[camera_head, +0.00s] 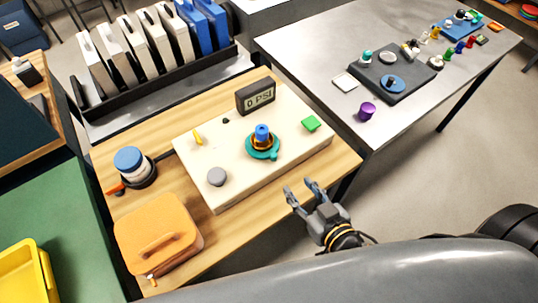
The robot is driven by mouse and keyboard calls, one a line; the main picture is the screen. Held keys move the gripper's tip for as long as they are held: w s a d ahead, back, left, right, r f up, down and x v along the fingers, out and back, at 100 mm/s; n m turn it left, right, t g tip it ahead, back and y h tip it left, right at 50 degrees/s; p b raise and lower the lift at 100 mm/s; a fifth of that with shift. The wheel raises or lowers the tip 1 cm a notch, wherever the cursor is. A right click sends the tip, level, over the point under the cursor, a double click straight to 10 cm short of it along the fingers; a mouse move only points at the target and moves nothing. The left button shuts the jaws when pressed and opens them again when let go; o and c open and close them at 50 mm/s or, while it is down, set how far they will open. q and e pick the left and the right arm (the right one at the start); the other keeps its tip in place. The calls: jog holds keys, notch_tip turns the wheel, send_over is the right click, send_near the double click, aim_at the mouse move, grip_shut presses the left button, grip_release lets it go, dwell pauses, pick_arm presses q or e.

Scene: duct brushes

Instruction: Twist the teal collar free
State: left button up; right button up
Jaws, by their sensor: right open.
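The teal collar (262,152) sits on the cream board (227,189) on the wooden table. It is a flat ring with a small tab, around an orange-gold base with a blue knob (262,133) on top. My right gripper (305,190) is open and empty, off the front right edge of the board, to the lower right of the collar and apart from it. My left gripper is not in view.
The board also carries a 0 PSI display (256,96), a grey knob (217,176), a green block (311,124) and a yellow lever (198,138). An orange case (157,232) and a blue-topped canister (130,160) stand left. A metal table (322,50) stands at right.

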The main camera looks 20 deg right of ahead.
aim_at(275, 158)
jog(key=p+x, duration=0.2)
jog(key=x, duration=1)
jog(key=shift+w+d+f, duration=0.1)
jog(key=shift+w, duration=0.15)
jog(key=shift+w+f, duration=0.25)
jog(key=shift+w, duration=0.25)
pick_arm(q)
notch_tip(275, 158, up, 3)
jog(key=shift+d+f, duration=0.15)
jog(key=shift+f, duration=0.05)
pick_arm(e)
grip_shut()
